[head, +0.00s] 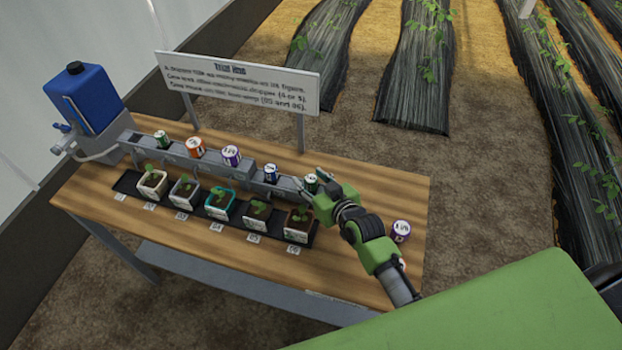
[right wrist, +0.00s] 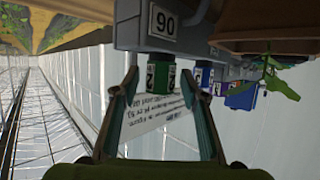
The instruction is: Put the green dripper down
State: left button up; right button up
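A green dripper (head: 311,183) with a white label stands upright at the right end of the grey rail (head: 290,185). In the right wrist view, which is upside down, the green dripper (right wrist: 161,76) meets the rail beside the plate marked 06 (right wrist: 163,22). My right gripper (head: 322,186) is at this dripper. In the wrist view its fingers (right wrist: 160,80) are spread on both sides of the dripper, with a visible gap on each side. My left gripper is not in view.
Orange (head: 196,148), purple (head: 231,156) and blue (head: 270,173) drippers stand along the rail. Potted seedlings sit in a black tray (head: 127,184) in front. A purple-and-white dripper (head: 400,231) stands at the table's right. A sign (head: 238,82) and a blue tank (head: 88,98) are behind.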

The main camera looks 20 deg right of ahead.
jog(key=shift+r, duration=0.25)
jog(key=shift+s, duration=0.4)
jog(key=b+v, duration=0.1)
jog(key=v, duration=1)
jog(key=shift+r, duration=0.15)
jog(key=shift+s, duration=0.1)
